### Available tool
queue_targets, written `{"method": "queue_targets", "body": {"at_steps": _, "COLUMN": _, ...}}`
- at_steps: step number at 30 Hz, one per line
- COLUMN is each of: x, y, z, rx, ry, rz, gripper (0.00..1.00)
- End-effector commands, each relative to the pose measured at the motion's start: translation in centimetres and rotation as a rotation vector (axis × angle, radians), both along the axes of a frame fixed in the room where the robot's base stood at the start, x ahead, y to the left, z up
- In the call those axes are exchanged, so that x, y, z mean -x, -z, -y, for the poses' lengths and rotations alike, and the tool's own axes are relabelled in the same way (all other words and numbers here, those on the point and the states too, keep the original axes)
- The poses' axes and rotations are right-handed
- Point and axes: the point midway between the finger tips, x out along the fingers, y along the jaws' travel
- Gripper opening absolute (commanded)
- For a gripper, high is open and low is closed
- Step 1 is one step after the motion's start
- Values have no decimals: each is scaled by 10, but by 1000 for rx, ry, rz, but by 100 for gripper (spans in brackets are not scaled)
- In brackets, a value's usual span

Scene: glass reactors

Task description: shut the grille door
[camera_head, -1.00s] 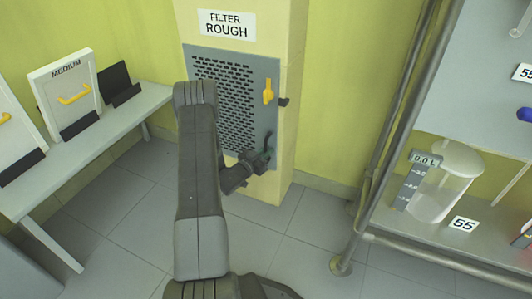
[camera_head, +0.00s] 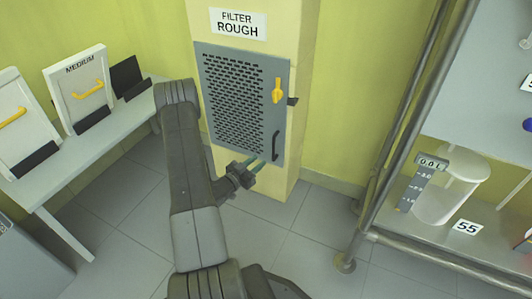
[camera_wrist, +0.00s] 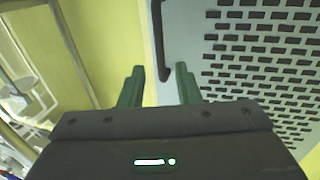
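The grille door (camera_head: 234,100) is a grey perforated panel on the front of a yellow column, below a "FILTER ROUGH" sign. It looks about flush with the column; I cannot tell whether a small gap is left. It has a yellow latch (camera_head: 278,91) at its upper right and a black bar handle (camera_head: 276,146) at its lower right. My gripper (camera_head: 258,163) is just below and left of the handle. In the wrist view, the green fingers of my gripper (camera_wrist: 160,86) are apart and empty, with the black handle (camera_wrist: 157,40) beyond, in line with the gap between them.
A bench (camera_head: 60,195) with filter panels, one marked "MEDIUM" (camera_head: 80,90), stands at left. A metal rack (camera_head: 385,165) with a clear beaker (camera_head: 450,190) stands at right. Floor before the column is free.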

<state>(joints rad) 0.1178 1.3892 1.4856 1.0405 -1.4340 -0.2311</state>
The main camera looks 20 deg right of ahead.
Motion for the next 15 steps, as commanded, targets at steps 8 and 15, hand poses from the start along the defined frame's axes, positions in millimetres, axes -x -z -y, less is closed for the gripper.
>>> {"method": "queue_targets", "body": {"at_steps": 8, "x": 13, "y": 0, "z": -27, "rx": 0, "ry": 1, "rz": -1, "gripper": 30}}
{"method": "queue_targets", "body": {"at_steps": 15, "x": 14, "y": 0, "z": -29, "rx": 0, "ry": 2, "rz": 0, "gripper": 30}}
